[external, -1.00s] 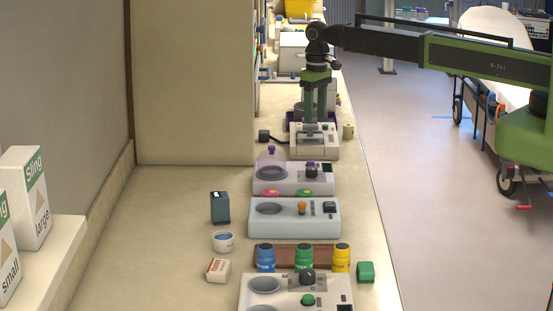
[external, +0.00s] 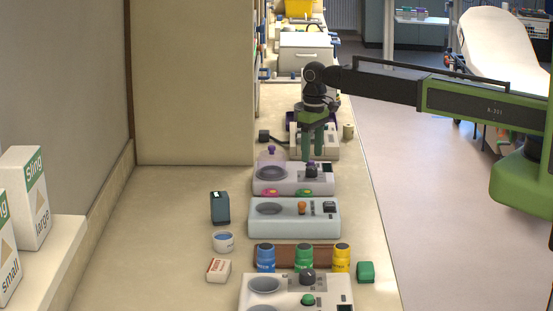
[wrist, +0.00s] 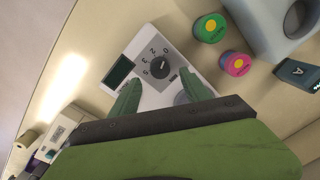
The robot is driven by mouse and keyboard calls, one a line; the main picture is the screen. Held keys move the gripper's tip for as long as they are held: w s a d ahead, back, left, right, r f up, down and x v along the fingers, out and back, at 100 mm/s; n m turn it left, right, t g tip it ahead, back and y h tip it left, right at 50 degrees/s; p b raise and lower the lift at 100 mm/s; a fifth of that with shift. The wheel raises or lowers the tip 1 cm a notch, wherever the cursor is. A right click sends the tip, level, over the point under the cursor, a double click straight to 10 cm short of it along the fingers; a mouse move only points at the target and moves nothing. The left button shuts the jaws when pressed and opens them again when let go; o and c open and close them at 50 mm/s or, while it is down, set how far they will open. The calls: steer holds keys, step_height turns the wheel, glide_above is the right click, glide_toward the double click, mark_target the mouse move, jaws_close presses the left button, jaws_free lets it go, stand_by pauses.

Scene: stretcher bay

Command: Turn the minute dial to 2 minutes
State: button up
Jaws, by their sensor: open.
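The minute dial (wrist: 159,67) is a round black knob on a grey panel with printed numbers around it, in the wrist view. It sits on a white device (wrist: 126,52) beside a dark display (wrist: 118,72). In the external view the dial (external: 311,172) stands at the right of the white device (external: 262,188). My gripper (external: 313,157) is open and points down, just above and behind the dial. In the wrist view my gripper (wrist: 163,81) has its two green fingers apart, on either side below the dial, not visibly touching it.
A clear dome with a purple knob (external: 271,149) stands at the device's left. Pink (wrist: 236,64) and green (wrist: 210,28) round pieces lie near it. A pale blue device (external: 258,228) stands in front. Another white device (external: 331,147) is behind my fingers.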

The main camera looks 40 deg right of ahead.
mark_target(311, 168)
step_height(311, 168, down, 5)
steer(key=b, duration=0.3)
steer(key=shift+a, duration=0.1)
steer(key=shift+r, duration=0.15)
jaws_close()
